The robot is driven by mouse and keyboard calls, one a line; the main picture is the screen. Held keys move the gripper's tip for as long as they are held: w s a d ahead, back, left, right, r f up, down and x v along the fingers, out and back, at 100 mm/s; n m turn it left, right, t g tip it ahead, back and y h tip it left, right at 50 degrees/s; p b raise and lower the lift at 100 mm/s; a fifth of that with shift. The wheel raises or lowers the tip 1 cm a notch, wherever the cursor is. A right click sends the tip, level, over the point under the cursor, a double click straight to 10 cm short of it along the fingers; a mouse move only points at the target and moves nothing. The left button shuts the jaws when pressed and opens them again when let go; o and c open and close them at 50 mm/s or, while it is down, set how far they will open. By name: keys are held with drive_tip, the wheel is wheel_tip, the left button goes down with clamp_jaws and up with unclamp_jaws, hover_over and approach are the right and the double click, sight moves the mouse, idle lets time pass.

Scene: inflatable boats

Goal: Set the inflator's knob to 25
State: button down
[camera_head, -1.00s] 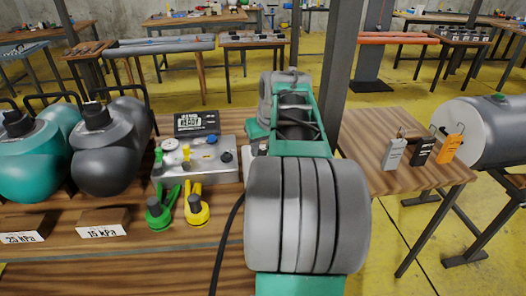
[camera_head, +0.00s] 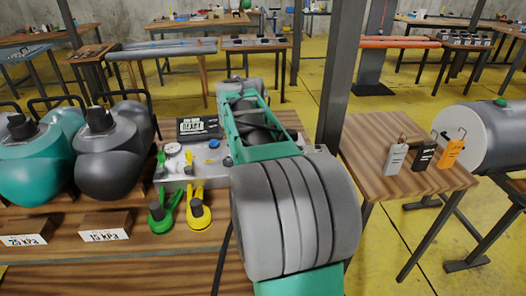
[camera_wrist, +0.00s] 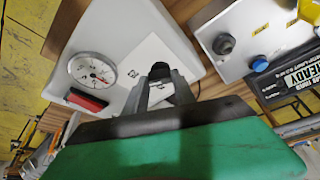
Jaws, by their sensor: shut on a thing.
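The inflator (camera_wrist: 122,32) is a white panel in the wrist view. It has a round gauge (camera_wrist: 92,70) with a red needle and a red switch (camera_wrist: 86,101). Small black marks are printed on the panel beside my gripper (camera_wrist: 161,80); they are too small to read surely. My gripper reaches onto the panel and is shut on the dark knob (camera_wrist: 160,68), which is mostly hidden between the fingers. The knob's pointer cannot be made out. In the head view my arm hides the gripper, the knob and most of the inflator.
A grey panel (camera_head: 184,174) with a gauge, blue button and black knob stands left of my arm, with a display (camera_head: 198,127) behind it. Green (camera_head: 160,214) and yellow (camera_head: 197,209) valves lie in front. Grey (camera_head: 102,160) and teal (camera_head: 40,168) inflatables are farther left.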

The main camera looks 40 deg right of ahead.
drive_tip(key=shift+m, duration=0.3)
drive_tip(key=c, duration=1)
unclamp_jaws()
drive_tip(key=shift+c, duration=0.2)
drive_tip(key=p+v, duration=0.1)
drive_tip(key=v, duration=0.7)
drive_tip(key=shift+f, duration=0.1)
